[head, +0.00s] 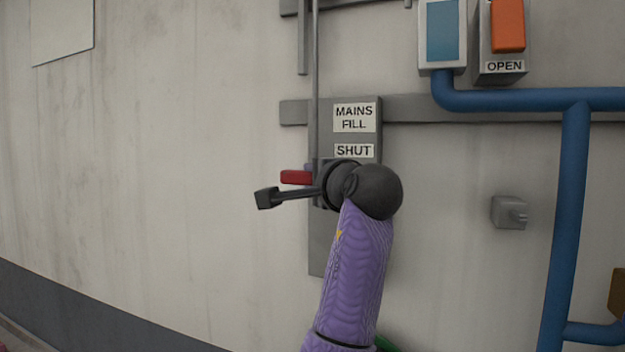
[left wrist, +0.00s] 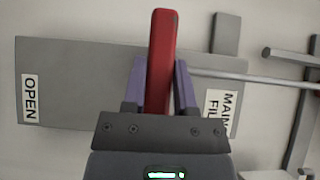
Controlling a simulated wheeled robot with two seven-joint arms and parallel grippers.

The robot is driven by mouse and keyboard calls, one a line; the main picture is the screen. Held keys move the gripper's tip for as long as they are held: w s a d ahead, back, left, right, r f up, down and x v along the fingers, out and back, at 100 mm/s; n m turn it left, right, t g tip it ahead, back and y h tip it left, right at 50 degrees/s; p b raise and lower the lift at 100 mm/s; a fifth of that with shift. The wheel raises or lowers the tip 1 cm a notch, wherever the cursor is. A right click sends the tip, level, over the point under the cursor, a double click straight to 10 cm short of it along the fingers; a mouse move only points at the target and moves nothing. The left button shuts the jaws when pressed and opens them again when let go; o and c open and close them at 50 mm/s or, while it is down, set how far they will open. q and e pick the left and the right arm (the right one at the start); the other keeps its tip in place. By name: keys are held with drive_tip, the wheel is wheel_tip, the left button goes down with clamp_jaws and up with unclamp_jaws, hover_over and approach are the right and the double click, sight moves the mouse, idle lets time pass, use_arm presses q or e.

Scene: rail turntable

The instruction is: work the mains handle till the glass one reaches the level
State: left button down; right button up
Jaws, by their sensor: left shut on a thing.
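The red mains handle (head: 296,177) sticks out to the left from its grey plate (head: 318,240), just below the SHUT label (head: 353,150) and the MAINS FILL label (head: 354,118). My left gripper (left wrist: 160,68) is shut on the red handle, with a purple finger on each side of it in the left wrist view (left wrist: 162,40). In the head view my wrist hides the handle's pivot and most of the fingers. The left wrist view also shows an OPEN label (left wrist: 30,98) at the plate's other end. A blue-filled gauge glass (head: 443,30) shows at the top; its top is cut off. My right gripper is out of view.
An orange handle (head: 508,25) over another OPEN label (head: 504,66) is beside the gauge. Blue pipes (head: 568,200) run along the right. A small grey box (head: 509,212) sits on the wall between.

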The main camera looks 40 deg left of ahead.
use_arm(q)
drive_tip(key=shift+c, duration=2)
unclamp_jaws()
drive_tip(key=shift+d+r, duration=0.1)
drive_tip(key=shift+r, duration=0.15)
drive_tip(key=b+v, duration=0.5)
drive_tip(key=v, duration=0.5)
drive_tip(key=shift+f, duration=0.2)
